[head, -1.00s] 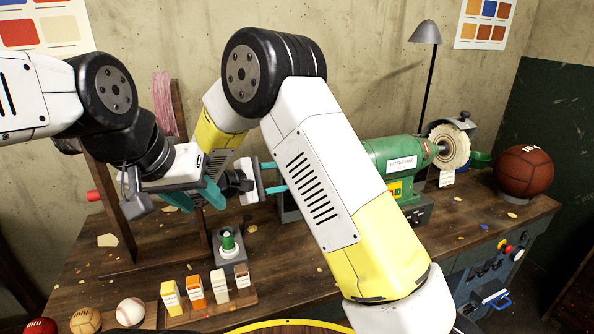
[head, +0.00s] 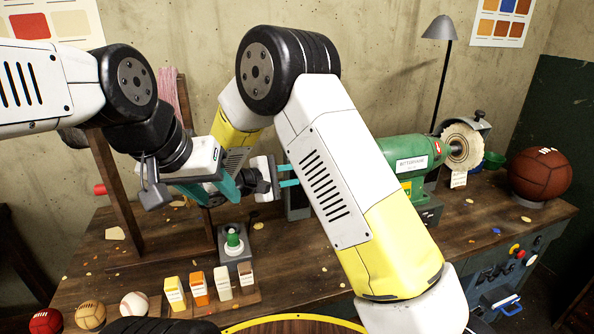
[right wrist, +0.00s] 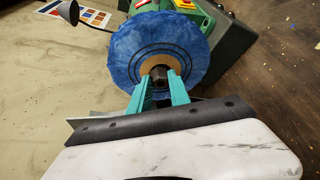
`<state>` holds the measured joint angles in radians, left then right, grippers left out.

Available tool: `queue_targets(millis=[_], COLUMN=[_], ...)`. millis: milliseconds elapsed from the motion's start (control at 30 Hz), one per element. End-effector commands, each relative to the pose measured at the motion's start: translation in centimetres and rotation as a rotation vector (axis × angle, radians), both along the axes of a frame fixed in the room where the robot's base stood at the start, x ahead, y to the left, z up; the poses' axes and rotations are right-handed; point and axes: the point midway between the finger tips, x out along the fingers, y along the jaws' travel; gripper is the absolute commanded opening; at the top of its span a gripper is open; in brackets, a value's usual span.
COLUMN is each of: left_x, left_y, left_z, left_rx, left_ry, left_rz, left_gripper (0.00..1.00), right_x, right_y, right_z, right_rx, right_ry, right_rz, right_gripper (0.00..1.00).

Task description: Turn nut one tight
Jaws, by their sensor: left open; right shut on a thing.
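In the right wrist view a dark nut (right wrist: 160,75) sits at the centre of a blue buffing wheel (right wrist: 183,38), in front of a tan disc. The two teal fingers of my right gripper (right wrist: 160,88) reach up to the nut from both sides and are shut on it. In the head view the right gripper's teal fingers (head: 288,176) point right towards the green polishing machine (head: 408,158). My right arm hides their tips, the nut and the blue wheel there. My left gripper (head: 213,190) is open and empty, left of the right gripper and above the bench.
A wooden frame (head: 124,200) stands behind the left gripper. A green spool (head: 233,240) on a grey block and several small boxes (head: 222,283) stand below. Balls (head: 134,305) line the front left. A pale wheel (head: 462,147) and brown ball (head: 540,173) are right.

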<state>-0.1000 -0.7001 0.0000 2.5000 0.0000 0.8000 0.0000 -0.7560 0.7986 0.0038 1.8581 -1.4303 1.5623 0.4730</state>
Motion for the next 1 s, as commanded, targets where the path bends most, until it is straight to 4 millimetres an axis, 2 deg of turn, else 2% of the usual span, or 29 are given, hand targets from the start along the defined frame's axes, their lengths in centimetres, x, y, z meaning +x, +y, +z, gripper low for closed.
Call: queue_targets(millis=[367,400,500,1000], left_x=[0.00,0.00,0.00,0.00], left_y=[0.00,0.00,0.00,0.00], left_z=[0.00,0.00,0.00,0.00], left_rx=[0.000,0.000,0.000,0.000], left_ry=[0.000,0.000,0.000,0.000], left_rz=[0.000,0.000,0.000,0.000], left_gripper=[0.45,0.45,0.45,0.45], right_x=[-0.05,-0.06,-0.06,-0.09], right_y=[-0.01,0.00,0.00,0.16], right_z=[-0.04,-0.04,-0.04,0.22], right_rx=[0.015,0.015,0.015,0.014], right_ry=[-0.046,-0.046,-0.046,-0.045], right_rz=[0.001,0.001,0.001,-0.002], right_gripper=[0.00,0.29,0.45,0.45])
